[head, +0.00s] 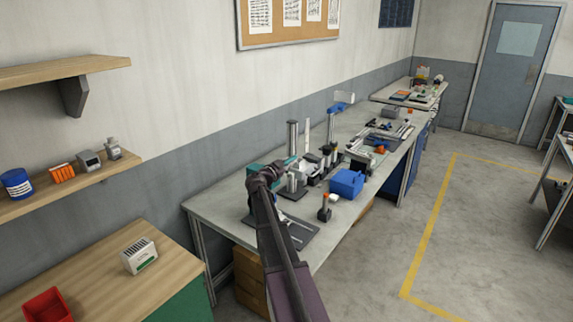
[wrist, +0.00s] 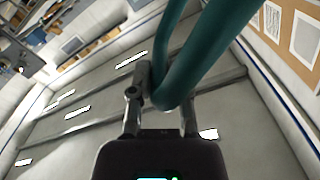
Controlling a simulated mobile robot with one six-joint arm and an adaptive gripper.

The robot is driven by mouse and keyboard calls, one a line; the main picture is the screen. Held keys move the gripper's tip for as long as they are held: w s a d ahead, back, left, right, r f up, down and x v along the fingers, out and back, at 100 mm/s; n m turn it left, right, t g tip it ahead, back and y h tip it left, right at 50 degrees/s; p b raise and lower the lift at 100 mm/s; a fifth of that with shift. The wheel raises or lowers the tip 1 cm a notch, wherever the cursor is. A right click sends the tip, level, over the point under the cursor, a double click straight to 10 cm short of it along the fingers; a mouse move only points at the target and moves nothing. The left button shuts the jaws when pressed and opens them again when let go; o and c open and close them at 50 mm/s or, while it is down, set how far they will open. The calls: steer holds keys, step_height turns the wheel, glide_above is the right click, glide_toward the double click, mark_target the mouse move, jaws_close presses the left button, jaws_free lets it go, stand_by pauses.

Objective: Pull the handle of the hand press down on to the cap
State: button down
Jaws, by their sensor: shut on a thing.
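The hand press (head: 292,140) stands on the long grey bench, with an upright grey column and a teal part. My gripper (head: 265,175) is at its left side, at the end of my dark arm, which hides part of the press. In the wrist view, a teal bar (wrist: 185,50) comes down from the top to between the fingers of my gripper (wrist: 161,108). I take it for the press handle, and my gripper is shut on it. The wrist view looks up to the ceiling. I cannot make out the cap.
A blue bin (head: 347,183) and a small device with an orange top (head: 325,207) stand right of the press on the bench. A dark mat (head: 298,230) lies at the near end. A wooden shelf (head: 60,190) is on the left wall. The floor at right is open.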

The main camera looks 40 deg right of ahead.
steer(key=c, duration=0.6)
jaws_free()
steer(key=shift+s+d, duration=0.1)
steer(key=shift+s, duration=0.1)
steer(key=shift+w, duration=0.1)
steer(key=v, duration=1.2)
